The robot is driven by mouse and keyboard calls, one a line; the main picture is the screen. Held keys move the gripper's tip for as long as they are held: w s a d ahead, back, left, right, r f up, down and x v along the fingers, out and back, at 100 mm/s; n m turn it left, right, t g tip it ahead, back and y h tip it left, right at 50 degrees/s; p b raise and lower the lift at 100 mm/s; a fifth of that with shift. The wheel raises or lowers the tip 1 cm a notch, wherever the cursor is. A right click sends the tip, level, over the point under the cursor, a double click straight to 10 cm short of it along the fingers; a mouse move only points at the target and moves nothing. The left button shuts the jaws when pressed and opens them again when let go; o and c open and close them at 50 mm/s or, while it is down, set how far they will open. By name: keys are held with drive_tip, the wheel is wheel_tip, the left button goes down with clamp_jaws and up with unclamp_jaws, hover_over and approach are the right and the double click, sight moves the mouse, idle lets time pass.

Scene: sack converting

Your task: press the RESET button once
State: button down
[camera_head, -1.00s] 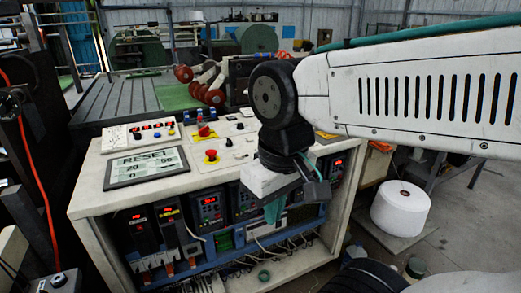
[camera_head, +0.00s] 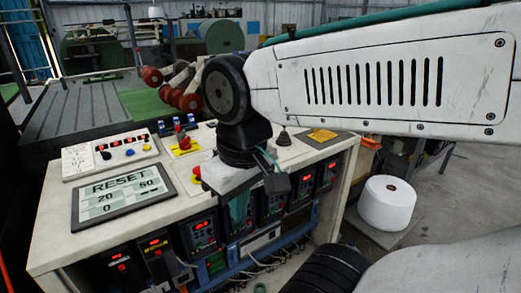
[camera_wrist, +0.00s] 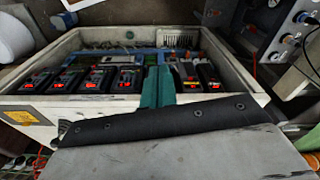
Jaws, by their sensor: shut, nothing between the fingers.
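The RESET button (camera_head: 120,183) is the wide top key on a dark-framed touch panel (camera_head: 76,222). Smaller keys marked 20, 0 and another number lie below it. The panel lies on the left part of the cabinet top (camera_head: 165,160). My gripper (camera_head: 240,208) hangs at the cabinet's front edge, to the right of the panel and apart from it. Its teal fingers are closed and empty. In the wrist view, my gripper (camera_wrist: 158,88) points at the cabinet's open front (camera_wrist: 115,80); the RESET panel does not show there.
A control box (camera_head: 105,153), a red emergency button (camera_head: 184,143) and a joystick (camera_head: 284,138) stand on the cabinet top. Drive modules (camera_head: 203,235) fill its open front.

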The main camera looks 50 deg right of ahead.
drive_tip(key=shift+w, duration=0.4)
drive_tip(key=shift+w, duration=0.1)
drive_tip(key=w+d+r+m+t+y, duration=0.1)
drive_tip(key=w+d+m+t+y, duration=0.1)
drive_tip(key=w+d+m, duration=0.45)
drive_tip(key=w+d+m+t+y, duration=0.15)
drive_tip(key=w+d+m, duration=0.25)
drive_tip(key=w+m, duration=0.45)
drive_tip(key=w+d+f+m+t+h, duration=0.1)
drive_tip(key=d+m, duration=0.5)
drive_tip(key=d, duration=0.6)
drive_tip(key=w+d+m+t+h, duration=0.2)
drive_tip(key=d+m, duration=0.4)
drive_tip(key=d, duration=0.6)
drive_tip(key=shift+f+t+h, duration=0.35)
drive_tip(key=shift+t+h, duration=0.1)
drive_tip(key=shift+t, duration=0.3)
drive_tip(key=shift+d+f, duration=0.1)
drive_tip(key=shift+f, duration=0.05)
drive_tip(key=shift+f, duration=4.3)
drive_tip(key=shift+f, duration=0.1)
